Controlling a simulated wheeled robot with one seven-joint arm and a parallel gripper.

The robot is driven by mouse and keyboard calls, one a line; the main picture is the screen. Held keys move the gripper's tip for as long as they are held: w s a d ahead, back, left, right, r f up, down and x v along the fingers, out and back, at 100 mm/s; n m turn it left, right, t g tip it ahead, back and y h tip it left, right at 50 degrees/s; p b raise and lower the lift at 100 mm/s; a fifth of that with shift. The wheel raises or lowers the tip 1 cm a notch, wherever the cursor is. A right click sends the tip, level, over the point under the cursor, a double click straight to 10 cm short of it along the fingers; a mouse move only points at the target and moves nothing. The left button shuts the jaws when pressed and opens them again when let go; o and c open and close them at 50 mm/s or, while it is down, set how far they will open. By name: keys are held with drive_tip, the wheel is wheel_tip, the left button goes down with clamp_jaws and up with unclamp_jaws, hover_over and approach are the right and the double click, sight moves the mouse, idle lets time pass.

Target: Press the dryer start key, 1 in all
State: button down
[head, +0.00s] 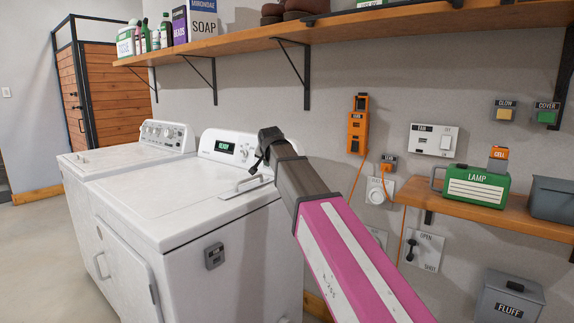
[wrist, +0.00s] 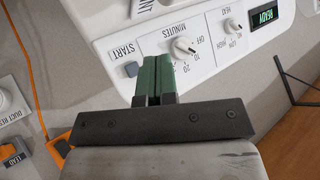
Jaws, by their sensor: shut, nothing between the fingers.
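The white dryer (head: 205,206) stands against the wall with its display lit READY. In the wrist view its panel carries the grey square start key (wrist: 131,69) beside the label START, near the MINUTES knob (wrist: 184,46). My gripper (wrist: 156,60) is shut and empty, its green fingers together over the panel. The fingertips appear just to the right of the key, which is uncovered; I cannot tell their height above the panel. In the head view my gripper (head: 257,163) is at the panel's right end and my arm hides the key.
A second white machine (head: 130,152) stands left of the dryer. A wooden shelf (head: 350,22) with soap boxes runs above. On the right wall are an orange device (head: 357,128), a FAN switch plate (head: 433,140) and a low shelf with a green lamp box (head: 470,186).

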drive_tip(key=shift+w+d+f, duration=0.45)
drive_tip(key=shift+w+d, duration=0.4)
drive_tip(key=shift+w, duration=0.25)
drive_tip(key=shift+w+d+f, duration=0.45)
drive_tip(key=shift+w+d, duration=0.4)
drive_tip(key=shift+w, duration=0.25)
drive_tip(key=shift+w+d+f, duration=0.45)
drive_tip(key=shift+w+d, duration=0.4)
drive_tip(key=shift+w, duration=0.25)
drive_tip(key=shift+w+d+f, duration=0.15)
drive_tip(key=shift+w+d, duration=0.1)
drive_tip(key=shift+w, duration=0.05)
drive_tip(key=shift+w+d+f, duration=0.15)
drive_tip(key=shift+w+d, duration=0.15)
drive_tip(key=shift+w, duration=0.1)
idle(0.8)
drive_tip(key=shift+s, duration=0.1)
idle(0.4)
drive_tip(key=shift+s+a+r, duration=0.3)
drive_tip(key=shift+s+a, duration=0.2)
drive_tip(key=shift+s, duration=0.1)
drive_tip(key=shift+s+a+r, duration=0.25)
drive_tip(key=shift+s+a, duration=0.25)
drive_tip(key=shift+s, duration=0.15)
drive_tip(key=shift+s+a+r, duration=0.25)
drive_tip(key=shift+s+a, duration=0.25)
drive_tip(key=shift+s, duration=0.1)
drive_tip(key=shift+s+a+r, duration=0.25)
drive_tip(key=shift+s+a, duration=0.25)
drive_tip(key=shift+s, duration=0.15)
